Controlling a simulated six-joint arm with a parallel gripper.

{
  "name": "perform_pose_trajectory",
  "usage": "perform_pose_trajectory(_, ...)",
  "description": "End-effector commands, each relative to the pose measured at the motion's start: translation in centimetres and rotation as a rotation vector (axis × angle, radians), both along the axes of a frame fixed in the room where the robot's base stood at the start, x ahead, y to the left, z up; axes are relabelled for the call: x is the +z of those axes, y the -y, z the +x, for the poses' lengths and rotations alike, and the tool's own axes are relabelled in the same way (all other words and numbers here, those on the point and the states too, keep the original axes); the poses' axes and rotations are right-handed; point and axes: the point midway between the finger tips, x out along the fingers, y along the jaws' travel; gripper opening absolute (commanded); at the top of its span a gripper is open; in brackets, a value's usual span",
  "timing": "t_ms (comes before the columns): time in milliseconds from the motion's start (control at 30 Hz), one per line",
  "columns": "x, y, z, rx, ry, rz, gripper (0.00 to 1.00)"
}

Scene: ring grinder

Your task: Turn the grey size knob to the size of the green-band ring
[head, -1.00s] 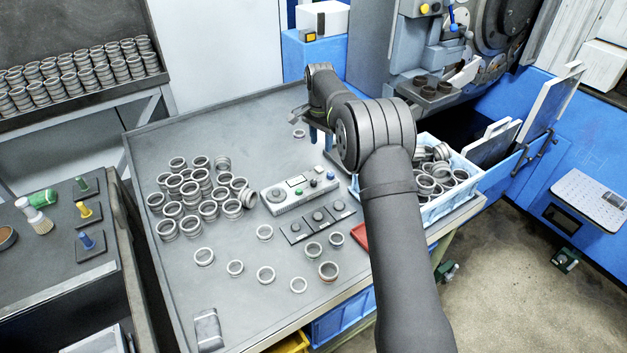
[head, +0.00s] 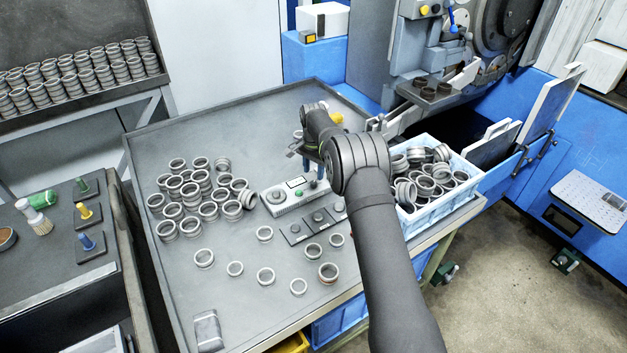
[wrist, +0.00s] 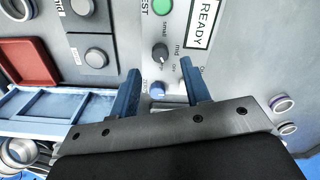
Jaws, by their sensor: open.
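The grey size knob (wrist: 160,53) is a dark round knob on the light control box, with "small" and "mid" printed beside it. I cannot clearly tell which mark it points at. My gripper (wrist: 160,69) is open, its two blue fingers apart with nothing between them. In the wrist view the knob lies just beyond the fingertips, between their lines. A blue knob (wrist: 157,89) shows between the fingers. In the head view the control box (head: 287,203) stands on the table, its right end near my arm. I cannot pick out a green band on any ring.
Dark pads with round grey pieces (wrist: 95,57) lie beside the box. A red tray (wrist: 28,62) is at left in the wrist view. Loose rings (head: 265,275) lie in front, stacked rings (head: 190,190) to the left, and a blue crate (head: 463,200) of rings right of my arm.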

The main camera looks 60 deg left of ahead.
Motion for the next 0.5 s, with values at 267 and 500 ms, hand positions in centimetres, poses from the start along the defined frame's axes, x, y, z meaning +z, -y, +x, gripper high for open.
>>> perform_pose_trajectory(267, -4.1, 0.0, 0.0, 0.000, 0.000, 0.001, 0.43)
perform_pose_trajectory(500, -4.9, 0.0, 0.0, 0.000, 0.001, 0.001, 0.43)
